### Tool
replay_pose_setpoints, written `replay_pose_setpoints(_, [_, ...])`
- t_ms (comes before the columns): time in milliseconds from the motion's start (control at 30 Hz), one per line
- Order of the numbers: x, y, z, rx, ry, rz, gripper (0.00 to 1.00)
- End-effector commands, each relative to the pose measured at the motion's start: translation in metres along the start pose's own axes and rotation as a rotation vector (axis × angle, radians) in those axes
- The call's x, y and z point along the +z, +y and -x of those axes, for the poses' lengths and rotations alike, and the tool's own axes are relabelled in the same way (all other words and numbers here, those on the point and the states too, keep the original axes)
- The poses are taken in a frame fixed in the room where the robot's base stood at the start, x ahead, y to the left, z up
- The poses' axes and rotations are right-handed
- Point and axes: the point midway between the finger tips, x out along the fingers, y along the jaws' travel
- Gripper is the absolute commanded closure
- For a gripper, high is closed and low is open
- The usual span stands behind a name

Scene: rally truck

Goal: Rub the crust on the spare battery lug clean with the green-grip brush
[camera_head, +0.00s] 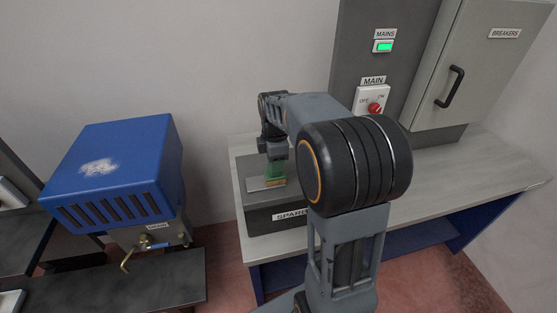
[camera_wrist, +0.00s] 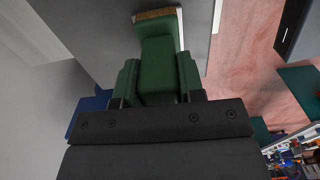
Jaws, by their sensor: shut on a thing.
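The spare battery is a dark grey box (camera_head: 275,216) with a partly hidden label starting "SPARE", on the left end of the bench. A pale flat metal piece, seemingly the lug (camera_head: 259,185), lies on its top. My gripper (camera_head: 276,165) is above the box, shut on the green-grip brush (camera_wrist: 158,60). In the wrist view the green grip sits between both fingers, and tan bristles (camera_wrist: 156,14) show at its far end. In the head view the brush is low over the lug; I cannot tell if the bristles touch it. Crust cannot be made out.
A pale bench (camera_head: 440,185) holds the battery, with free room to its right. Behind stand a panel with a red MAIN switch (camera_head: 375,107) and a breaker cabinet (camera_head: 468,70). A blue-topped machine (camera_head: 115,165) stands left, with a gap before the bench.

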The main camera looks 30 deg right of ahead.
Motion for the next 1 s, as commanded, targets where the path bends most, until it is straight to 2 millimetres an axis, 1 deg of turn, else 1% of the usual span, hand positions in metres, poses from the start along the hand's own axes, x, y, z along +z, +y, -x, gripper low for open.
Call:
replay_pose_setpoints(133, [-0.004, -0.001, -0.002, -0.003, 0.001, 0.000, 0.94])
replay_pose_setpoints(467, [-0.004, -0.001, -0.003, -0.006, 0.001, -0.001, 0.94])
replay_pose_setpoints(900, [0.013, -0.001, -0.001, -0.007, 0.000, -0.002, 0.94])
replay_pose_setpoints(1000, [0.015, -0.001, -0.001, -0.006, 0.000, -0.002, 0.94])
